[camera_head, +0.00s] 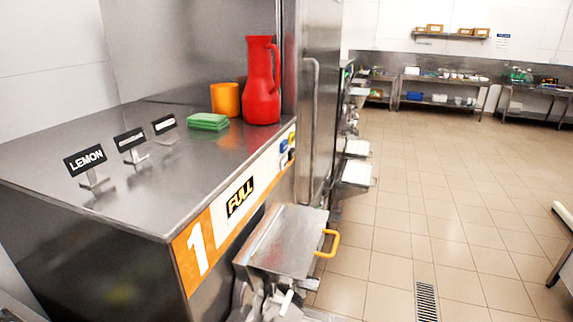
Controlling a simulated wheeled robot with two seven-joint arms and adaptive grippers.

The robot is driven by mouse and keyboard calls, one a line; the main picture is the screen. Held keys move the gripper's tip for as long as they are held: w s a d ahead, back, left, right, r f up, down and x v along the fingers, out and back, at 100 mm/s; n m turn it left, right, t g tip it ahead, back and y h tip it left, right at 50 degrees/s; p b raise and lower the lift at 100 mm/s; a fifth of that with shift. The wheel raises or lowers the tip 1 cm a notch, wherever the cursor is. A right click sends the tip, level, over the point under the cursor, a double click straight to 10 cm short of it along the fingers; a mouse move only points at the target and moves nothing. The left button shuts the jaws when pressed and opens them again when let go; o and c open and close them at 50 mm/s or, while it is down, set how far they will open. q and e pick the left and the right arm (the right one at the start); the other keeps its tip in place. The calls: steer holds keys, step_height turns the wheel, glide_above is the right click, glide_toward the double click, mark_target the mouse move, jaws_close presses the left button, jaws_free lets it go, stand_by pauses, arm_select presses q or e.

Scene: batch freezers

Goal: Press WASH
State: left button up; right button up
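The steel batch freezer (130,200) marked 1 stands at the left, seen from above and at an angle. Its front strip carries an orange patch with the number 1 (197,245) and a FULL label (240,197). Small blue and dark controls (285,146) sit at the far end of the strip. They are too small to read, and I cannot tell which is WASH. A steel hopper lid (285,240) with a yellow handle (329,243) juts from the front below the strip. Neither of my grippers is in view.
On the freezer top stand a red jug (262,85), an orange cup (225,99), green sponges (207,121) and flavour signs, one reading LEMON (85,160). A tall steel cabinet (318,100) stands beyond. Tiled floor (430,200) at right is open, with a drain grate (427,300).

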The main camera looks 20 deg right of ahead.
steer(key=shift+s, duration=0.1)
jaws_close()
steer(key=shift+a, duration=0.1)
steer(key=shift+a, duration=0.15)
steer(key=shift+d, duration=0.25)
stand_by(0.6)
